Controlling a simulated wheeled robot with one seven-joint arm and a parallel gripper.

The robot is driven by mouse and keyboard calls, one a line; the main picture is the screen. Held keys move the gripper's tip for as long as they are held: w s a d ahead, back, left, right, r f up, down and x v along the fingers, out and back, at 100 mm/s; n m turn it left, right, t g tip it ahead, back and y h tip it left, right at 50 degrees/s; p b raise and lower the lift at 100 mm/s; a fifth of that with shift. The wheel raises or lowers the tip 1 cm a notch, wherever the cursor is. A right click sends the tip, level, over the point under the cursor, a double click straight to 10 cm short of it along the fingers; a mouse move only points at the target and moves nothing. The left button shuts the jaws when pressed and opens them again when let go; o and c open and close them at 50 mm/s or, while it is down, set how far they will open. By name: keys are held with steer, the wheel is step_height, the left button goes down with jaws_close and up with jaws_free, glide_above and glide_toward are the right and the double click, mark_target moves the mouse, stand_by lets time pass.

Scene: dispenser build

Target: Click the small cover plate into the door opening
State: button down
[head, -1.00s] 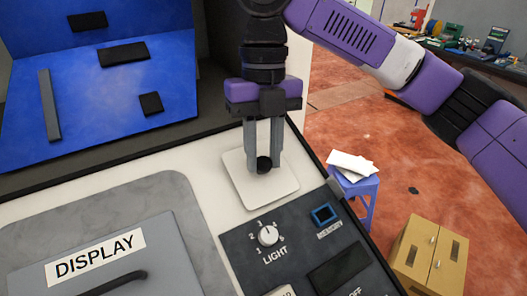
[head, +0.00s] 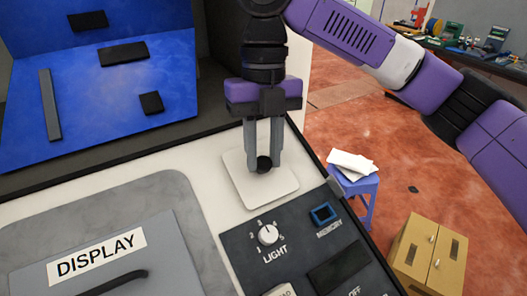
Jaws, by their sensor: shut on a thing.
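My gripper (head: 264,160) points down at the middle of the picture, its two grey fingers shut on a small black round piece (head: 264,165). This piece is over a pale square plate (head: 281,190) with rounded corners. I cannot tell whether the black piece is a knob fixed to that plate or a separate part, nor whether the plate touches the pale surface below. A grey door panel marked DISPLAY (head: 160,255) with a dark handle is at lower left. No opening in it shows clearly, and I cannot tell which part is the door opening.
A dark control panel (head: 300,235) has a LIGHT dial (head: 268,235) and a blue-framed MEMORY socket (head: 323,214). A blue board (head: 95,120) with black pieces stands at back left. A blue stool (head: 362,205) bearing white sheets and a wooden cabinet (head: 428,255) stand right.

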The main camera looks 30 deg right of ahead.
steer(key=shift+w+f, duration=0.15)
steer(key=shift+f, duration=0.15)
stand_by(0.5)
stand_by(0.3)
steer(key=c, duration=1)
jaws_free()
steer(key=shift+c, duration=0.2)
steer(key=o, duration=0.5)
steer(key=shift+r, duration=0.2)
steer(key=shift+v, duration=2.8)
